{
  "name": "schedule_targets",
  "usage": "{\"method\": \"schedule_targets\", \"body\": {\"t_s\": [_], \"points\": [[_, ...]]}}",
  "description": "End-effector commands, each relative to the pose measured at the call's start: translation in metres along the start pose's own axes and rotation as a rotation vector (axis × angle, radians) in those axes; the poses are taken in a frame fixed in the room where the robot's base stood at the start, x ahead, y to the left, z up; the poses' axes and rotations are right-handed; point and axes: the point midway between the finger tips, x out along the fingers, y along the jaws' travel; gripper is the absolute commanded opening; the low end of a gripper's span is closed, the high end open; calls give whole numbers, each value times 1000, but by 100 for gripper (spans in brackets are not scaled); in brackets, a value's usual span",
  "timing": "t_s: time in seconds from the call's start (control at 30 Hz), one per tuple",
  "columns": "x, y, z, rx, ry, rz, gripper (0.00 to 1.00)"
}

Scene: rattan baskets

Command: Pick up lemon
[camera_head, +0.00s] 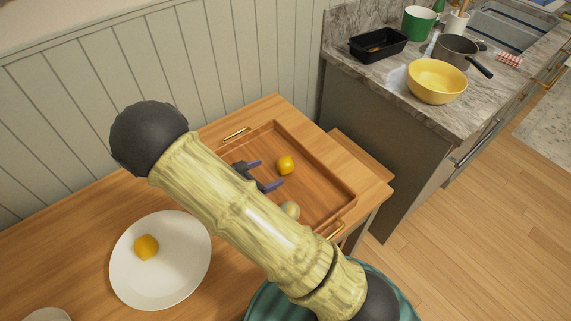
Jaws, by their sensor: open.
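A yellow, lemon-like fruit (286,164) lies on the wooden tray (331,187). A second yellow fruit (147,247) lies on a white plate (180,283) at the lower left; I cannot tell for sure which one is the lemon. My gripper (271,172) is over the tray, its two dark fingers apart and pointing right toward the fruit on the tray. Nothing shows between the fingers, and I cannot tell the gap to the fruit. My arm crosses the middle of the view and hides part of the tray.
A small pale green round thing (291,209) lies on the tray, partly hidden by my arm. The tray has gold handles (237,134). A counter at the upper right bears a yellow bowl (436,84), a saucepan (456,52), a black pan (378,46) and a green mug (418,23).

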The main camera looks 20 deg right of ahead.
Motion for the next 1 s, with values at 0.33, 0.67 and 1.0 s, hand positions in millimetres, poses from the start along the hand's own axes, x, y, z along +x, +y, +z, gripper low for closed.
{"method": "schedule_targets", "body": {"t_s": [0.33, 0.67, 1.0], "points": [[15, 0, 0, 0, 1, 0, 76], [37, 0, 1, 1, -1, -3, 76], [73, 0, 0, 1, 1, 0, 76]]}}
